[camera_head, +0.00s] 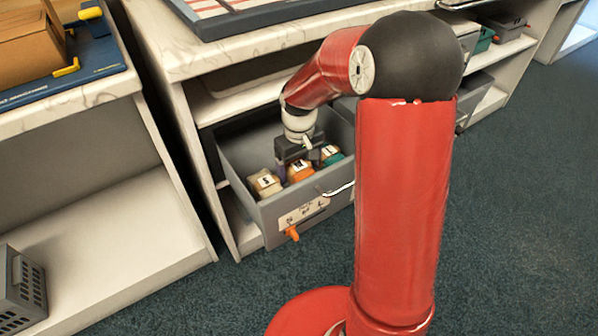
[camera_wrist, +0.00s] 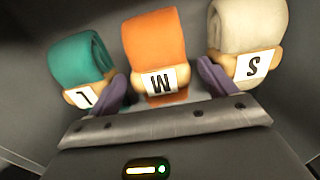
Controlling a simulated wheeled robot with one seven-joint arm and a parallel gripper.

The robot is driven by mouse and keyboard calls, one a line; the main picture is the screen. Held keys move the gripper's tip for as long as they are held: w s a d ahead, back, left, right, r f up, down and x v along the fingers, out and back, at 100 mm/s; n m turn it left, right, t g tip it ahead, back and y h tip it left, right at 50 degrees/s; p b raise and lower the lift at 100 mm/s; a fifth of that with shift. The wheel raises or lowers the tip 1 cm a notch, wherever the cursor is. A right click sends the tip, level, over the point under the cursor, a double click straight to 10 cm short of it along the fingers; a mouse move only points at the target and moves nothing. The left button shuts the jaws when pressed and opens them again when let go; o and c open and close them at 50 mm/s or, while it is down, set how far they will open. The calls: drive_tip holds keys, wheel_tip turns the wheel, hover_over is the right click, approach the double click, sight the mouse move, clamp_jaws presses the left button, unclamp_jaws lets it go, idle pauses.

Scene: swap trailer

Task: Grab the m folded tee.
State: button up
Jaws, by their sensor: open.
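The m folded tee (camera_wrist: 154,45) is an orange roll with a band and a white "M" label; it is the middle of three in the wrist view. In the head view it (camera_head: 299,171) sits inside the open grey drawer (camera_head: 245,155). My gripper (camera_wrist: 165,88) reaches down into the drawer, open, with one purple finger on each side of the orange roll's near end. A teal tee (camera_wrist: 80,62) marked L is left and a cream tee (camera_wrist: 247,28) marked S is right in the wrist view. I cannot tell whether the fingers touch the tees.
The drawer walls stand close around the tees, and the white shelf unit's counter (camera_head: 225,58) is above the drawer. A white-labelled drawer front (camera_head: 302,213) carries an orange tag. A grey crate (camera_head: 22,287) sits on the lower left shelf. Carpet at right is clear.

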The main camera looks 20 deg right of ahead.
drive_tip(key=shift+f, duration=0.75)
drive_tip(key=c, duration=1.1)
drive_tip(key=shift+c, duration=0.2)
